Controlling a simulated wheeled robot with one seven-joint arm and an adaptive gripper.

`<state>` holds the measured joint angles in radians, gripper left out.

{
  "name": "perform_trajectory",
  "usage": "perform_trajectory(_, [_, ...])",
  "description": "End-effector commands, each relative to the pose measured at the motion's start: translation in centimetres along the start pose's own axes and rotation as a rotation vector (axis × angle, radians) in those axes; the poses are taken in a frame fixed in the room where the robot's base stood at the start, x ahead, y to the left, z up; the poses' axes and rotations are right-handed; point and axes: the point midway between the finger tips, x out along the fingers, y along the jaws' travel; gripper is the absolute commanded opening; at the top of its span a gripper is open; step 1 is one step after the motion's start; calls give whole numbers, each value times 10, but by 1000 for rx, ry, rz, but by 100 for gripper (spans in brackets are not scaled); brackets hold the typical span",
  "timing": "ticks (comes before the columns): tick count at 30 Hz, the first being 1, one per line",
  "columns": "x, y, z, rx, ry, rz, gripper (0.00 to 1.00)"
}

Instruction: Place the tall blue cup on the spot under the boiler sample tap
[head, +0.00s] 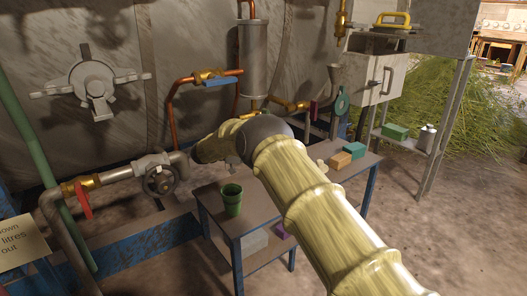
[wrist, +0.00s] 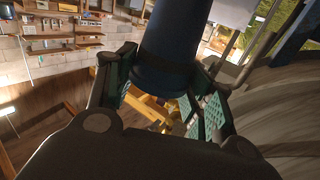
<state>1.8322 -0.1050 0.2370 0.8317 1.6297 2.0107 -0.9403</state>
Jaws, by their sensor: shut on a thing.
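The tall blue cup (wrist: 165,45) is a dark blue cylinder in the wrist view. My gripper (wrist: 165,85) is shut on it, with green-padded fingers on both sides. The cup's far end runs out of the top of that view. In the head view my own pale yellow arm hides the gripper and the cup. Valves there include one with a red handle (head: 83,200), one with a blue handle (head: 218,81) and a grey handwheel (head: 160,180). I cannot tell which is the boiler sample tap, and I cannot make out the spot under it.
A low table (head: 262,226) carries a green cup (head: 232,200), an orange block (head: 340,160) and a green block (head: 355,150). A purple item (head: 280,230) is on its lower shelf. Copper pipes (head: 171,115) run along the wall.

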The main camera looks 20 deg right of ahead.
Motion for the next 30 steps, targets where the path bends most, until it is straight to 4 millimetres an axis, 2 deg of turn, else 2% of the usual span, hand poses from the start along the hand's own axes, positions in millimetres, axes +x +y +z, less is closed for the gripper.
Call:
perform_trajectory(1, [0,2,11,-13,1,-1,58])
perform_trajectory(4, [0,2,13,-15,2,-1,74])
perform_trajectory(16, [0,3,14,-19,2,-1,74])
perform_trajectory(22, [0,3,3,-20,2,-1,74])
perform_trajectory(30, [-28,3,-4,-15,2,-2,74])
